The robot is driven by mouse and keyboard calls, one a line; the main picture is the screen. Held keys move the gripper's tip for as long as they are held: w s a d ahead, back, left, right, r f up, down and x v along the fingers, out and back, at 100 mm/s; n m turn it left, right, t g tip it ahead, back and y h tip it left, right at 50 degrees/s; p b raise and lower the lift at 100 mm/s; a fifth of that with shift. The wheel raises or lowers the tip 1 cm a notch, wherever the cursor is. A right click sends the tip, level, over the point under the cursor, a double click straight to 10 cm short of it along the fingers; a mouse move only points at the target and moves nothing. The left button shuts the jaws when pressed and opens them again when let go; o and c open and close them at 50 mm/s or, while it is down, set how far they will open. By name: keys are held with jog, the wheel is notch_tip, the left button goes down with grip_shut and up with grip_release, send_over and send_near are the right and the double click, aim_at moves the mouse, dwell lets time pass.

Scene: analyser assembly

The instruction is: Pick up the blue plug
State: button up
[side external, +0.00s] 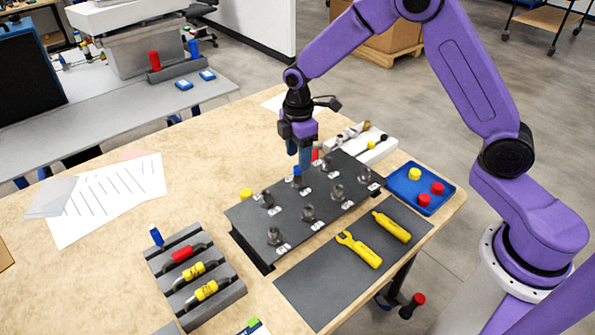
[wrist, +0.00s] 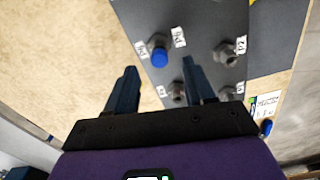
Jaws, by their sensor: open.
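A blue plug (side external: 297,171) sits in a fitting on the dark panel (side external: 255,225), near its back edge. In the wrist view its round blue end (wrist: 159,57) shows between and just beyond my fingertips, with a white label on each side. My gripper (side external: 299,160) points down over the back of the panel, close above this plug. In the wrist view my gripper (wrist: 160,66) is open with nothing between its fingers. Whether a finger touches the plug cannot be told. Another blue plug (side external: 156,236) stands tilted at the back corner of the grey rack (side external: 232,283).
Several bare metal fittings (side external: 308,213) stand up from the panel around the plug. A dark mat (side external: 305,290) with yellow tools lies in front. A blue tray (side external: 440,205) with red and yellow caps is at right.

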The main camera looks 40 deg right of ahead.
aim_at(297, 167)
jog(key=shift+a+f, duration=0.1)
jog(key=shift+f, duration=1.7)
grip_shut()
jog(key=shift+r, duration=0.1)
